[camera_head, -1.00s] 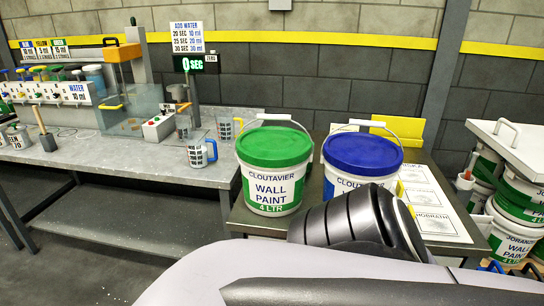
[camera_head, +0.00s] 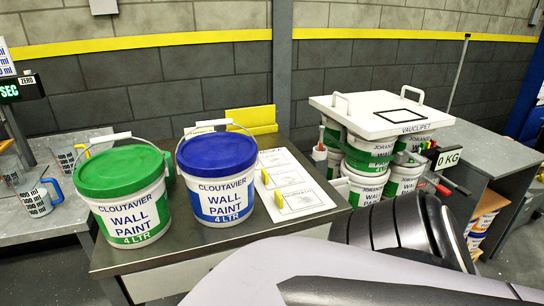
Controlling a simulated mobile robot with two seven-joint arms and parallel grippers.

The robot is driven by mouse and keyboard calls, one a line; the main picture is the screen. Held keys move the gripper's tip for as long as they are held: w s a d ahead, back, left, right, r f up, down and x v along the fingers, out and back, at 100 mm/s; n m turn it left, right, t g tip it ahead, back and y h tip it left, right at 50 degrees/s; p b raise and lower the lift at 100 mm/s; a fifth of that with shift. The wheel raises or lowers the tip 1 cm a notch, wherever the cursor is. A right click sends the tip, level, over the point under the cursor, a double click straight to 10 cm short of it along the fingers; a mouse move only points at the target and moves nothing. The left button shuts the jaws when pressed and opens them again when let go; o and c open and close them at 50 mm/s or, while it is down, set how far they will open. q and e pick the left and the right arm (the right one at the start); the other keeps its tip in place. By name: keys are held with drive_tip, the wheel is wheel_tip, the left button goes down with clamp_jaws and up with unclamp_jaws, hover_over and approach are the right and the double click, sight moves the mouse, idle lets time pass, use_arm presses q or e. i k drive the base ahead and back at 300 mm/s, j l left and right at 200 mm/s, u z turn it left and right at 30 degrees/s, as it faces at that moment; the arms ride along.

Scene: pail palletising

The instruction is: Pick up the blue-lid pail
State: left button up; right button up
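The blue-lid pail (camera_head: 219,188) stands upright on a metal-topped table (camera_head: 168,261), its white wire handle raised behind the lid. One of my arms crosses the lower right of the head view, apart from both pails. Neither of my grippers shows in the view.
A sheet with printed panels and yellow tabs (camera_head: 293,185) lies right of the blue-lid pail. Behind it stands a yellow holder (camera_head: 252,117). Measuring jugs (camera_head: 37,201) are at left.

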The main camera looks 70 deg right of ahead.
sight(216, 168)
drive_tip(key=z, duration=1.3)
